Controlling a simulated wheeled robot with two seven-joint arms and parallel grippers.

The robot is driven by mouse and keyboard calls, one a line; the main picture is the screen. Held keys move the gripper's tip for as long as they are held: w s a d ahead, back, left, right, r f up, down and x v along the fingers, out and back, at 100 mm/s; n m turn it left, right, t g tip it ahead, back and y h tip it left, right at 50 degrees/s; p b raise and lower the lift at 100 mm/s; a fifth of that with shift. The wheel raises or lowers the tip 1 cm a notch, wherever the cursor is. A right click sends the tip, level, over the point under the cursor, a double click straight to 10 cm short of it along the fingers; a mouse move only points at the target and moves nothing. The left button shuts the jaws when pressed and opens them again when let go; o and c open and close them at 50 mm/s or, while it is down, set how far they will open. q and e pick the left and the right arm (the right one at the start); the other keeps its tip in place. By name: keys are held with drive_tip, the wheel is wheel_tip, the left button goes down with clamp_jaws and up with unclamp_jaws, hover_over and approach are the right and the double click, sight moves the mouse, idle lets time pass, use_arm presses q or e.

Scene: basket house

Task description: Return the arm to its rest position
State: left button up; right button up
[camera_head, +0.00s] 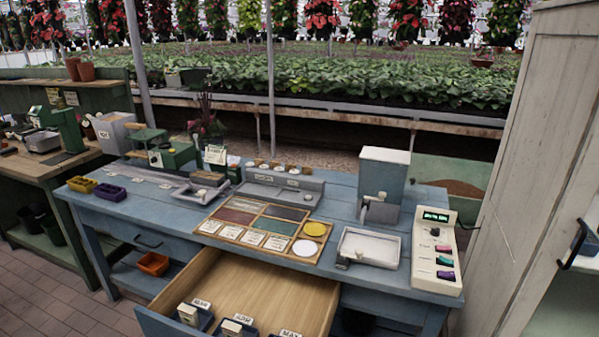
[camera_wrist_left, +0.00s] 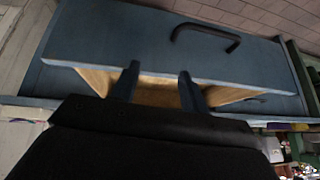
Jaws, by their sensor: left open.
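My left gripper (camera_wrist_left: 158,80) shows in the left wrist view, with its two dark fingers apart and nothing between them. Beyond the fingers are the blue front of a drawer (camera_wrist_left: 110,45) and its pale wooden inside. A dark handle (camera_wrist_left: 205,35) is on a blue front at the top of that view. In the head view the wooden drawer (camera_head: 262,285) of the blue table (camera_head: 340,195) stands pulled open. Neither of my grippers shows in the head view.
Several small labelled holders (camera_head: 238,327) sit in the open drawer, which juts out from the table. A sorting board (camera_head: 265,228), a white tray (camera_head: 372,246) and a control panel (camera_head: 435,250) stand on the tabletop. A pale cabinet (camera_head: 545,150) is at the right.

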use_arm(q)
drive_tip(key=s+f+n+g, duration=0.1)
drive_tip(key=s+f+g, duration=0.1)
drive_tip(key=s+f, duration=0.4)
drive_tip(key=s+d+f+g, duration=0.1)
drive_tip(key=s+f+g, duration=0.1)
drive_tip(key=s+f, duration=0.5)
drive_tip(key=s, duration=0.6)
drive_tip(key=shift+s+n, duration=0.35)
drive_tip(key=shift+n, duration=0.05)
drive_tip(key=shift+d+r+h, duration=0.1)
drive_tip(key=shift+d+h, duration=0.05)
drive_tip(key=shift+h, duration=0.15)
